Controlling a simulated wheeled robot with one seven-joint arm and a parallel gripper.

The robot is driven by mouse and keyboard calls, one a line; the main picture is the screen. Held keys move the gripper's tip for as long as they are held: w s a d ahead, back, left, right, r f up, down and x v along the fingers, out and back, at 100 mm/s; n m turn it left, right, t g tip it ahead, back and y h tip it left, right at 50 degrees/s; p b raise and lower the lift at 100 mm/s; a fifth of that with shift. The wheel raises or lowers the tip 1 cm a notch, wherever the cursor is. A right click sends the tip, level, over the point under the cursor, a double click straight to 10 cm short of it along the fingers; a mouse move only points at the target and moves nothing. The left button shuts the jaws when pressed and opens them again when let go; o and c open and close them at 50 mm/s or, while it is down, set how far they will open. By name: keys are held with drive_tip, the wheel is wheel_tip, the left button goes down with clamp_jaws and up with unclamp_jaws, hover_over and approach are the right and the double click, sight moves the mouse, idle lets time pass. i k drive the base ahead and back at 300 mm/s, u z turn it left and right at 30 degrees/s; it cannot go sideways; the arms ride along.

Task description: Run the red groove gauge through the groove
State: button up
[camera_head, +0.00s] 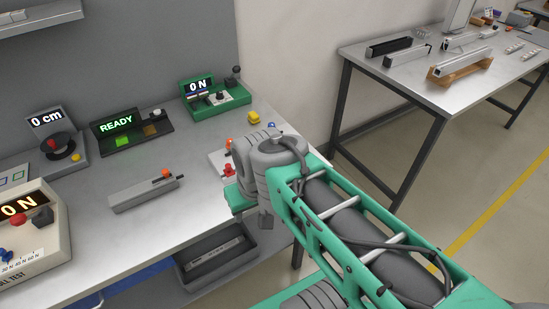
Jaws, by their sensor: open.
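A small red piece (229,170), which may be the red groove gauge, is on a pale plate (217,158) near the table's right end. My gripper (252,208) is just right of and below it in the picture, over the table's right front edge. It is open; my wrist hides most of the jaws and part of the plate. I see nothing held. A long grey bar (143,196) lies mid-table, perhaps the grooved part. A small orange-red knobbed piece (166,173) sits at its right end.
Behind stand a green box reading 0 N (216,99), a dark READY panel (127,132) and a 0 cm dial unit (56,138). A white test box (30,238) is at left front. Bare table surrounds the bar.

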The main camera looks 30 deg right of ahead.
sight(229, 170)
drive_tip(key=z, duration=1.1)
drive_tip(key=k, duration=0.55)
drive_tip(key=u, duration=0.6)
drive_tip(key=i, duration=1)
drive_tip(key=z, duration=0.1)
